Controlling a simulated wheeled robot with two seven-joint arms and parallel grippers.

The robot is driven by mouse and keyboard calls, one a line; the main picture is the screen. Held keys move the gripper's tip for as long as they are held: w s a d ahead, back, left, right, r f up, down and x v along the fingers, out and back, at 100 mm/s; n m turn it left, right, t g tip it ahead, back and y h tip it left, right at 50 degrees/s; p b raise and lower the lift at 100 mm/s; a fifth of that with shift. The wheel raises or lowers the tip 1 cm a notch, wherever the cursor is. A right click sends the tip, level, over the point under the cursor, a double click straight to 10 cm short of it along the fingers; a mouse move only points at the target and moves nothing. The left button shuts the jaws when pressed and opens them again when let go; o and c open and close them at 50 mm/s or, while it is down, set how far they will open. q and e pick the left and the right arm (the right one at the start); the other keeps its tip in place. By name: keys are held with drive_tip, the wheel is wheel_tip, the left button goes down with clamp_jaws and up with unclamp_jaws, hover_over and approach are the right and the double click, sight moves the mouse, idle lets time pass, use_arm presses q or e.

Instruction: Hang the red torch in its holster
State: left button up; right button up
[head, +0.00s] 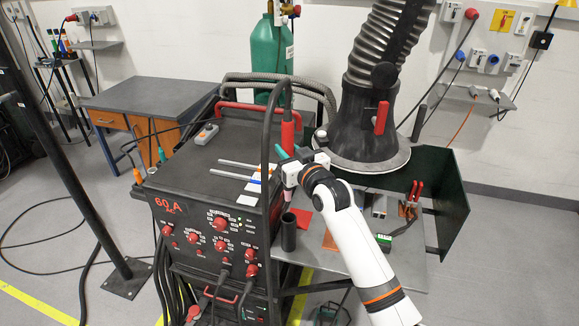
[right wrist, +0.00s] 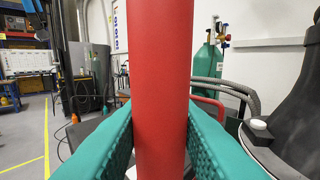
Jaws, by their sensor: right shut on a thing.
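The red torch (head: 287,134) stands upright in the head view, its cable rising from its top and its pale pink nozzle (head: 285,189) pointing down. My right gripper (head: 282,155) is shut on the torch's red body. In the right wrist view the red torch (right wrist: 160,80) fills the middle, between the two teal fingers (right wrist: 160,135). A dark upright tube (head: 288,232), which looks like the holster, stands at the edge of the grey side table. The nozzle appears above the tube's mouth, with a gap between them. My left gripper is not in view.
The black welding machine (head: 195,190) with red knobs stands left of the tube. A large extraction hood (head: 365,135) hangs over the grey side table (head: 345,262). Red-handled pliers (head: 416,191) are at the right. A green gas cylinder (head: 270,52) stands behind.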

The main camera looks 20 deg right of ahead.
sight(290, 196)
drive_tip(key=shift+w, duration=0.1)
drive_tip(key=shift+w+d, duration=0.2)
drive_tip(key=shift+s+a+f+b, duration=0.15)
drive_tip(key=shift+f+b, duration=0.3)
drive_tip(key=shift+f, duration=0.45)
wheel_tip(290, 196, down, 2)
drive_tip(key=shift+f+b, duration=0.1)
drive_tip(key=shift+b, duration=0.55)
drive_tip(key=shift+f+b, duration=2.5)
drive_tip(key=shift+f, duration=1.3)
drive_tip(key=shift+f+b, duration=0.8)
drive_tip(key=shift+f, duration=0.6)
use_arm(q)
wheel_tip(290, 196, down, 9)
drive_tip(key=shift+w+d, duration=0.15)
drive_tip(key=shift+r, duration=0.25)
